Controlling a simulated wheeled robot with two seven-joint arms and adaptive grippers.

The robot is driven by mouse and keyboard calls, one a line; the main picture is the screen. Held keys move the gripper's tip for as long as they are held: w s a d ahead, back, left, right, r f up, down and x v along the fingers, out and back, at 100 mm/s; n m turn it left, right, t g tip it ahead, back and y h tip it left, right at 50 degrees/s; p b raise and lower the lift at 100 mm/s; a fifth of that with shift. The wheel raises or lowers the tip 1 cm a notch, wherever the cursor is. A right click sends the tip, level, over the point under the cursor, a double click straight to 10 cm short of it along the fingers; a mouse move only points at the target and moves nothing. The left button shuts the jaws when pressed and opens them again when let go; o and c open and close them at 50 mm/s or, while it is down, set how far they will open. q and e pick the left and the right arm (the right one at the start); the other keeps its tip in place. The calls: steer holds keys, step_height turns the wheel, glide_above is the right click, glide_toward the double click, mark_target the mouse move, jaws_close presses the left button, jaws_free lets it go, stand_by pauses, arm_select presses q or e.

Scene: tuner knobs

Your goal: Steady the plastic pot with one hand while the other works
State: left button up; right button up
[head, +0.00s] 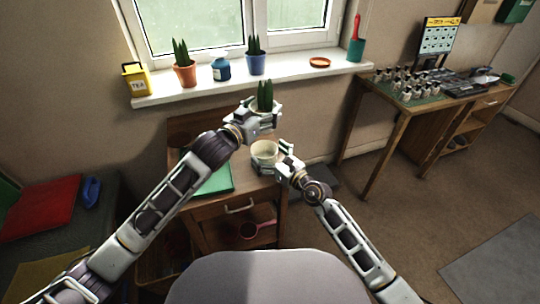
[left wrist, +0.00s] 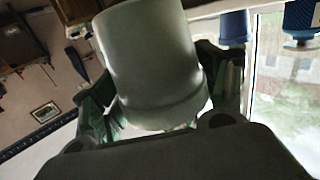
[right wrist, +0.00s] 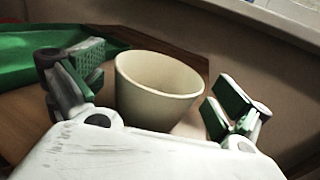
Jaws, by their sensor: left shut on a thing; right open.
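My left gripper (head: 262,116) is shut on a pale plant pot (left wrist: 150,60) and holds it in the air above the small wooden table. A spiky green plant (head: 265,96) stands up from it in the head view. My right gripper (head: 283,160) is open at the right of an empty-looking cream pot (head: 264,150), which stands upright on the table. In the right wrist view, the cream pot (right wrist: 155,95) lies between the two spread fingers, with gaps on both sides. I cannot tell for certain which pot is the plastic one.
A green tray or mat (head: 212,178) lies on the small table (head: 243,187) left of the cream pot. Behind, the windowsill (head: 290,75) holds an orange potted plant (head: 185,72), a blue potted plant (head: 256,62) and a tea tin (head: 135,80). A crowded workbench (head: 440,105) stands right.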

arm_select(q)
steer(key=shift+r, duration=0.1)
arm_select(e)
steer(key=c, duration=0.9)
arm_select(q)
steer(key=shift+s+d+f, duration=0.15)
steer(key=shift+s+f, duration=0.05)
steer(key=shift+f, duration=0.35)
steer(key=shift+s+d+f, duration=0.25)
steer(key=shift+d+f, duration=0.05)
steer(key=shift+d, duration=0.15)
steer(key=shift+s+d+f, duration=0.25)
steer(key=shift+d, duration=0.15)
steer(key=shift+s+d+r, duration=0.15)
steer(key=shift+d, duration=0.25)
steer(key=shift+a+r+n, duration=0.15)
steer(key=shift+r+n, duration=0.1)
steer(key=shift+n, duration=0.05)
steer(key=shift+w+a+r+n+t+y, duration=0.35)
steer(key=shift+w+a+t+y, duration=0.15)
steer(key=shift+w+a+y, duration=0.25)
steer(key=shift+w+a+f+y, duration=0.15)
steer(key=shift+a+f+y, duration=0.1)
steer(key=shift+a, duration=0.25)
